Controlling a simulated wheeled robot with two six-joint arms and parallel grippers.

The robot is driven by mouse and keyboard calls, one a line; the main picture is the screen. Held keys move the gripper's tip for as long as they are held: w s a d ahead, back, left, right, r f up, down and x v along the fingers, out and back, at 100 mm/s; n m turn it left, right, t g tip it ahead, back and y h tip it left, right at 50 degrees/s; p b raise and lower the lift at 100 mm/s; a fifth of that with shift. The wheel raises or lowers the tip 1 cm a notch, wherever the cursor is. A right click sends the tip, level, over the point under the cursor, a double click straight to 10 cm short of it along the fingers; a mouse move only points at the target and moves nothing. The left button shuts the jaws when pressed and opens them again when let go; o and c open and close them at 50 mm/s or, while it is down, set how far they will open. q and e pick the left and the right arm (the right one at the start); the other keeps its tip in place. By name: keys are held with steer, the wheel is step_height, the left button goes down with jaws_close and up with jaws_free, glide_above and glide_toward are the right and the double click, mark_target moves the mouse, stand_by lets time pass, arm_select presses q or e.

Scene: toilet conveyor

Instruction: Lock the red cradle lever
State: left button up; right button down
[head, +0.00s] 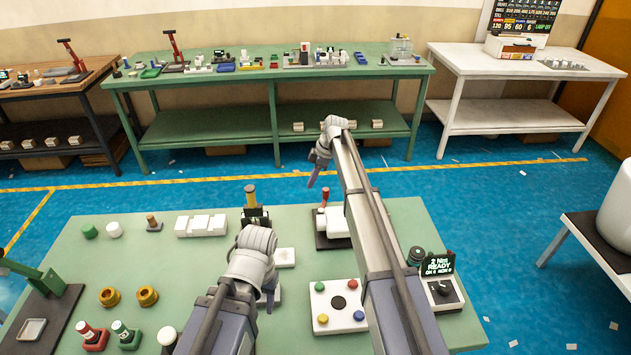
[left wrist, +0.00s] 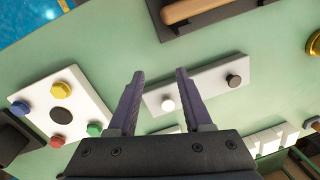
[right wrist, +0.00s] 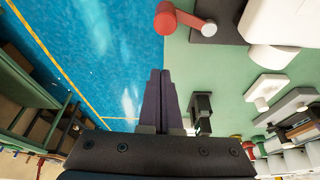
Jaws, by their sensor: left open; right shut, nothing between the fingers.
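The red lever (head: 325,195) stands upright at the far edge of the green table, on a cradle with a black base (head: 330,244) and a white body (head: 339,222). In the right wrist view the red lever (right wrist: 182,19) lies ahead and slightly right of the fingers. My right gripper (head: 311,184) is shut and empty, beside and above the lever, apart from it. It also shows in the right wrist view (right wrist: 161,75). My left gripper (left wrist: 160,75) is open and empty over a white strip with a white and a black knob (left wrist: 195,85). Its fingers are mostly hidden in the head view.
A white panel (head: 322,297) with coloured buttons lies between my arms. Blue floor (head: 200,170) lies beyond the table's far edge.

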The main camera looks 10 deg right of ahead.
mark_target(326, 190)
arm_select(q)
step_height(326, 190, down, 3)
steer(key=shift+f+b, duration=0.1)
steer(key=shift+b, duration=0.95)
arm_select(e)
steer(key=shift+s+d+f, duration=0.15)
steer(key=shift+d+f, duration=0.55)
steer(key=shift+f, duration=0.05)
steer(key=shift+s+d+f, duration=0.1)
steer(key=shift+d+f, duration=0.6)
steer(key=shift+f, duration=0.05)
steer(key=shift+d, duration=0.1)
